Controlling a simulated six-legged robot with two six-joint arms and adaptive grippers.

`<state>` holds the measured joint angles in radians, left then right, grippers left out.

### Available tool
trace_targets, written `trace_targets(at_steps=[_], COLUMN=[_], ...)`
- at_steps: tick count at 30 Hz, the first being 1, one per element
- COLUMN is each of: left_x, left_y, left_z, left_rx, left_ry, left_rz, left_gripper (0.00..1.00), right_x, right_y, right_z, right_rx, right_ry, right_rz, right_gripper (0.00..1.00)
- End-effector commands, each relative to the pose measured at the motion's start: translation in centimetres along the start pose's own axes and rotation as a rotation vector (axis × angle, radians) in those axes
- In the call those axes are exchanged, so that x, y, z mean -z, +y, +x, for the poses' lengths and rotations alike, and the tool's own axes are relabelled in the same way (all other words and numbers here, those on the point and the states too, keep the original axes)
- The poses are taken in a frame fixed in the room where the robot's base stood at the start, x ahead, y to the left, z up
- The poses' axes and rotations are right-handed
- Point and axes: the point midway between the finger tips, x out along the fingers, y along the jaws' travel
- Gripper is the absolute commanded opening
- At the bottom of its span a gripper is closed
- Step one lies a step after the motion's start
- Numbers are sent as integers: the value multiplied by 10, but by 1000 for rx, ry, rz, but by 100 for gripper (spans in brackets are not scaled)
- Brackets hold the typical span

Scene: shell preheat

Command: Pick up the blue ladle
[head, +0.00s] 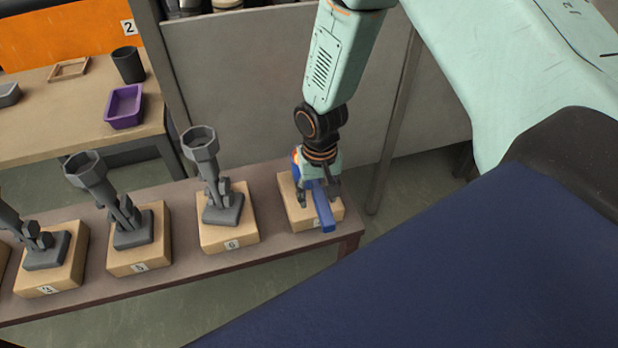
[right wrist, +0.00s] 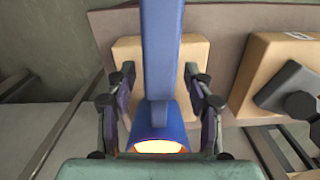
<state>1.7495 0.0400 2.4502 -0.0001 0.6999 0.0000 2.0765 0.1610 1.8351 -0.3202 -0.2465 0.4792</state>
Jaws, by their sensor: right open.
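The blue ladle (head: 324,214) lies on the rightmost wooden block (head: 296,213) of the bench, its handle pointing toward the front. In the right wrist view the ladle (right wrist: 161,60) runs up the middle, and its bowl glows orange-yellow inside at the bottom. My right gripper (head: 318,198) is over that block with its fingers down around the ladle. In the right wrist view the open fingers (right wrist: 160,95) stand on either side of the ladle, with gaps visible. My left gripper is not in view.
Grey cup-topped stands (head: 222,208) sit on several numbered wooden blocks along the bench (head: 190,272). A table at the left holds a purple tray (head: 124,121) and a dark cup (head: 128,65). A grey panel (head: 240,90) stands behind the bench.

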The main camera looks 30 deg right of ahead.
Motion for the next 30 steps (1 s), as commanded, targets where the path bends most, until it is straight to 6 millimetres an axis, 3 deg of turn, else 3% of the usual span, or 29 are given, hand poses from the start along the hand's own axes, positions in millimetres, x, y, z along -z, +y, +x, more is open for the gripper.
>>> trace_targets(at_steps=[2,20,30], left_x=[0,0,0], left_y=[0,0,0], left_z=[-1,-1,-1], left_rx=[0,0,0], left_ry=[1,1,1], left_rz=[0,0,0], left_gripper=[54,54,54], right_x=[1,1,2], right_y=[0,0,0], right_z=[-1,-1,-2], right_rx=[0,0,1], right_ry=[0,0,2], right_rz=[0,0,0], right_gripper=[51,0,0])
